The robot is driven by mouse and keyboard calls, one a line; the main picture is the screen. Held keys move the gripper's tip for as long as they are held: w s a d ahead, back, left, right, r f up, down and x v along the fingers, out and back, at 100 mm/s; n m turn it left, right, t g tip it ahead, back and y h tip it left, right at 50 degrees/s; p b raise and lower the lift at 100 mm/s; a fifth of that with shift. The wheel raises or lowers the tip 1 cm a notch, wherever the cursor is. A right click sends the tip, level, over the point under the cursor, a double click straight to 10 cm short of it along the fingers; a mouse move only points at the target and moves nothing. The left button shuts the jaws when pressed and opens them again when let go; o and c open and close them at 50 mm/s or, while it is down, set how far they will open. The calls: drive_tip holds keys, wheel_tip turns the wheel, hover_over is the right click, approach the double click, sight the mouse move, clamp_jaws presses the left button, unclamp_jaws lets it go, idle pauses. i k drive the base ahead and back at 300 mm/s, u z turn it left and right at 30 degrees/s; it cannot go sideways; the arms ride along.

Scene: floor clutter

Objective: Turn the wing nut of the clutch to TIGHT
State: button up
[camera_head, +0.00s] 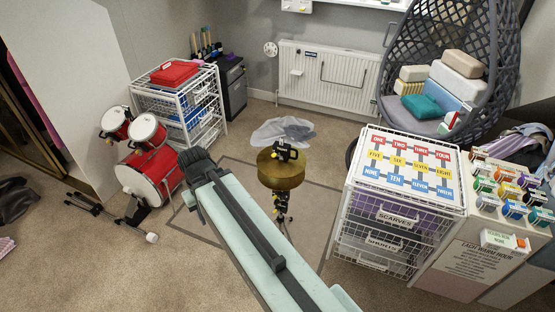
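A gold cymbal pair (281,177) sits on a stand (281,208) in the middle of the floor. A black clutch (287,152) with small yellow parts is on top of the cymbals. The wing nut is too small to make out apart from the clutch, and no TIGHT mark is readable. My pale green and black arm reaches from the bottom right up to the left. The dark end of my arm, my gripper (194,160), is left of the cymbals and apart from them. Its fingers cannot be made out.
A red drum set (148,180) and a white wire drawer rack (217,113) stand at left. A wire drawer unit (345,222) stands at right, near a hanging chair (391,75). A clear, crumpled sheet (268,132) is behind the cymbals. Carpet is open around the stand.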

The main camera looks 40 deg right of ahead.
sight(279, 154)
drive_tip(key=z, duration=0.05)
drive_tip(key=k, duration=1.3)
drive_tip(key=u, duration=0.35)
drive_tip(key=i, duration=0.85)
drive_tip(key=u, duration=0.65)
drive_tip(key=i, duration=0.85)
